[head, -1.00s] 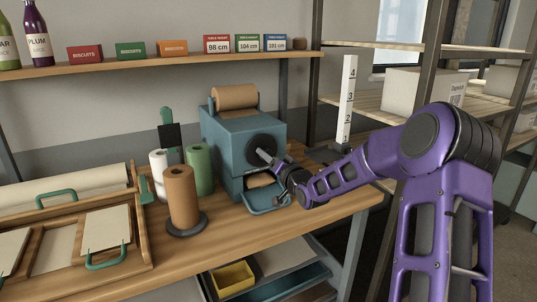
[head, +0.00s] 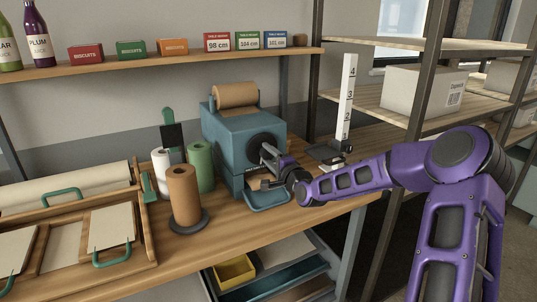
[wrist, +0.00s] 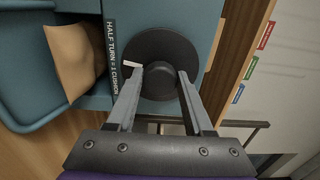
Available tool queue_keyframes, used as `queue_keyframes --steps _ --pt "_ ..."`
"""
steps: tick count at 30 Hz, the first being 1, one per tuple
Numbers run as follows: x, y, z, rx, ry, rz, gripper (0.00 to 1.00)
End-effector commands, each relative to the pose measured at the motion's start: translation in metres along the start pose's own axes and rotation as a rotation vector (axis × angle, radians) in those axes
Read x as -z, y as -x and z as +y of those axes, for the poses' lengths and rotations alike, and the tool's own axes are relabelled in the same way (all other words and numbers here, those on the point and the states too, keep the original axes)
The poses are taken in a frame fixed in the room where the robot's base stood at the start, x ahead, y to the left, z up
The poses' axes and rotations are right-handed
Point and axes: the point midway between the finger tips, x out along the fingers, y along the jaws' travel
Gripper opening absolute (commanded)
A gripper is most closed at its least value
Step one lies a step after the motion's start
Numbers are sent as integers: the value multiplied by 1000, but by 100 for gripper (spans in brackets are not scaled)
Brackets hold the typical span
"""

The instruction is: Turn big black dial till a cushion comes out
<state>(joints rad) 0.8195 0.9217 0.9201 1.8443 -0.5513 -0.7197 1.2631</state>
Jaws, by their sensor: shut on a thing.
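The big black dial (head: 257,148) is on the front of the teal machine (head: 225,138). In the wrist view the round dial (wrist: 150,42) sits between my fingertips. My gripper (head: 267,154) is shut on the dial, and in the wrist view its fingers (wrist: 158,78) reach to either side of the dial's middle. A tan paper cushion (wrist: 78,58) shows at the teal tray below the dial. I cannot tell whether it lies fully free. In the head view my wrist hides most of that spot. A label (wrist: 113,58) beside the dial reads "HALF TURN = 1 CUSHION".
A brown paper roll (head: 236,95) lies on top of the machine. The teal tray (head: 268,199) juts out at its front. Brown (head: 184,192), green (head: 201,166) and white (head: 160,172) rolls stand to the left. A numbered white post (head: 347,100) stands to the right.

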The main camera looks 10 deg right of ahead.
Motion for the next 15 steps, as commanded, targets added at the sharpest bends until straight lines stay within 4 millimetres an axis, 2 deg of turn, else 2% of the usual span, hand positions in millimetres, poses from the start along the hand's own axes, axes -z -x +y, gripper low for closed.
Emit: queue_keyframes --steps 6,15 --pt "0 0 0 -2 -111 -1 0" --pt "0 0 1 -2 -172 -1 0"
